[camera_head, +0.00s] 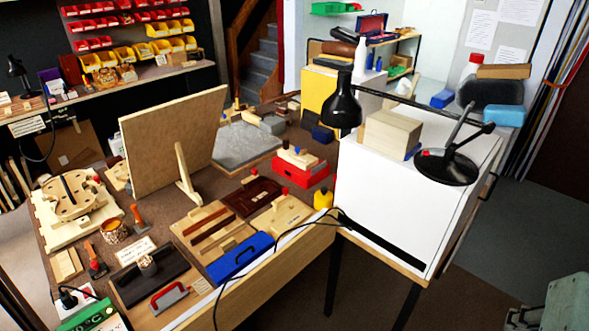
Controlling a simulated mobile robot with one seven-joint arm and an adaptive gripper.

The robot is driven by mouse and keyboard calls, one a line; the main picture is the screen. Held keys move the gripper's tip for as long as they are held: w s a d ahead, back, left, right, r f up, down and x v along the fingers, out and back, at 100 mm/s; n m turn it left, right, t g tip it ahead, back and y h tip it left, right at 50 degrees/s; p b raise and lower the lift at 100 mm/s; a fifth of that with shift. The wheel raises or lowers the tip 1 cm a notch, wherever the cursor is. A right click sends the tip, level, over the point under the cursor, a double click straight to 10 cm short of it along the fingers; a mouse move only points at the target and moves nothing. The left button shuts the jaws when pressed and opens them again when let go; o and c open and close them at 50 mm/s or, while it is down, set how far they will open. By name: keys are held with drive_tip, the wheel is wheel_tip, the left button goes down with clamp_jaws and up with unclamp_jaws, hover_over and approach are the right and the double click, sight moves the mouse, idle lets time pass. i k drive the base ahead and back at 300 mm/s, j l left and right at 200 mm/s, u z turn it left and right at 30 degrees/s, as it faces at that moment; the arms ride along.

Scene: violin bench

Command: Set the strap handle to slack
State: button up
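I cannot tell for certain which item is the strap handle. A red looped handle (168,298) on a small grey base lies near the front edge of the cluttered workbench. A pale wooden violin-shaped form (72,196) lies on a light board at the bench's left end. No strap is clear enough to judge as slack or tight. My gripper is not recognisable in this view.
A large upright wooden panel (172,140) hides part of the bench behind it. A white cabinet (388,205) stands to the right, with a black lamp (343,105) above its left side. A black cable crosses the bench's front edge. Open floor lies at lower right.

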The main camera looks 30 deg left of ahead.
sight(163, 301)
drive_tip(key=u, duration=2.5)
drive_tip(key=i+l+u, duration=0.1)
drive_tip(key=i, duration=0.9)
drive_tip(key=j+u, duration=0.1)
drive_tip(key=i+z, duration=0.1)
drive_tip(key=l, duration=0.1)
